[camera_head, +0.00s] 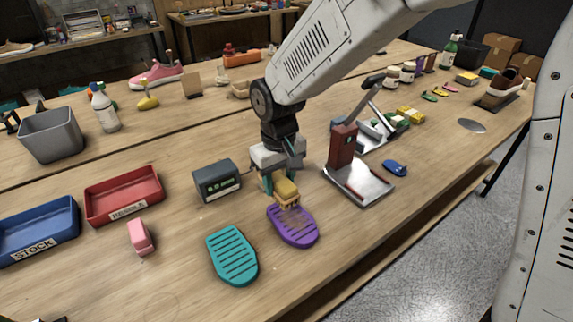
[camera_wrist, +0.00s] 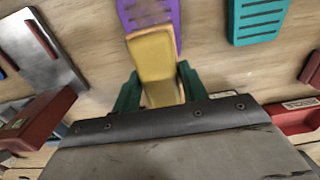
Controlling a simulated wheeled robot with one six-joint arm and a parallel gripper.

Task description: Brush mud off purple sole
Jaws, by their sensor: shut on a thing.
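The purple sole (camera_head: 293,228) lies flat on the table with brownish mud on its ridged surface. It also shows at the top of the wrist view (camera_wrist: 128,10), partly hidden by the brush. My gripper (camera_head: 278,188) is shut on a yellow-tan brush (camera_head: 287,190), held bristles down at the far end of the sole. The bristles appear to touch the sole or hover just above it; I cannot tell which. In the wrist view the brush (camera_wrist: 155,60) sits between the green fingers of my gripper (camera_wrist: 157,90).
A teal sole (camera_head: 232,256) lies left of the purple one. A grey box with a display (camera_head: 217,180) stands left of my gripper. A red-and-metal press (camera_head: 343,150) stands to the right. A pink block (camera_head: 140,237) and red tray (camera_head: 124,194) are farther left. The table edge is near.

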